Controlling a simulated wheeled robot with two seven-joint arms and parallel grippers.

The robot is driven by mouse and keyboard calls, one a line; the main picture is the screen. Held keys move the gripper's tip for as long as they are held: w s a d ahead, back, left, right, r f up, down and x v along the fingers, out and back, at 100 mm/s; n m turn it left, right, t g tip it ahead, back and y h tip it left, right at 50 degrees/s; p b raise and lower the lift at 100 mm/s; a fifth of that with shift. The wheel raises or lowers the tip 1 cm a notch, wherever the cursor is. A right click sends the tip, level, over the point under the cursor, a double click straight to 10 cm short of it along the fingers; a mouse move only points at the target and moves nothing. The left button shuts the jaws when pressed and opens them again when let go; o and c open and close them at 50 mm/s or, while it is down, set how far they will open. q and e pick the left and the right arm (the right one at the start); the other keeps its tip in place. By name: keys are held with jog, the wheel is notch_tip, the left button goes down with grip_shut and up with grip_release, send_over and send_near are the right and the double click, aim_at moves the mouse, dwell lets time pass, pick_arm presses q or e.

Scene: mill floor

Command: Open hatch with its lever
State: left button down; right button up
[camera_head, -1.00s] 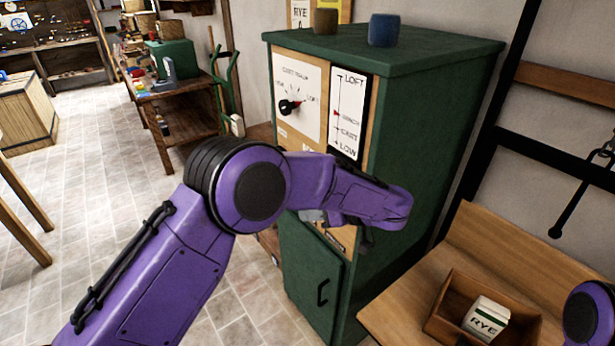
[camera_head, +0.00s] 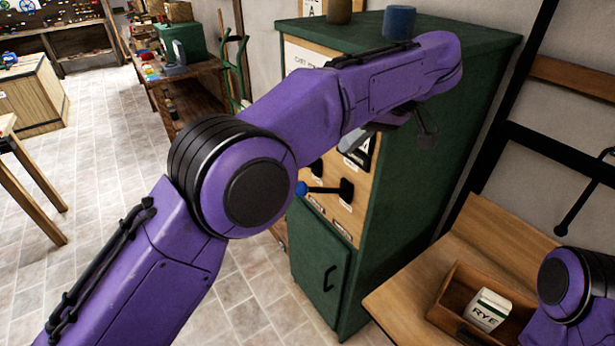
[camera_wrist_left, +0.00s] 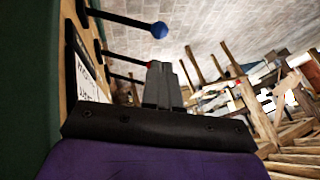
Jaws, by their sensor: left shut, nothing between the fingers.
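A lever with a blue knob (camera_head: 302,188) sticks out from the wooden front panel of the green cabinet (camera_head: 440,170). The blue-knobbed lever also shows in the left wrist view (camera_wrist_left: 158,30), with a red-tipped lever (camera_wrist_left: 125,60) nearer the fingers. A green door (camera_head: 318,268) with a black handle is closed low on the cabinet; I cannot tell if it is the hatch. My left gripper (camera_head: 352,150) is shut and empty, in front of the panel above the blue knob, apart from it. My left forearm hides much of the upper panel. My right gripper is out of view.
A wooden bench (camera_head: 395,300) to the right of the cabinet carries an open box with a RYE carton (camera_head: 487,310). Two cups, one blue (camera_head: 399,22), stand on the cabinet top. My right arm shows at the lower right.

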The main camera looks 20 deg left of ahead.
pick_arm(q)
jog(key=b+x, duration=0.3)
jog(key=x, duration=1.1)
jog(key=shift+a+f, duration=0.1)
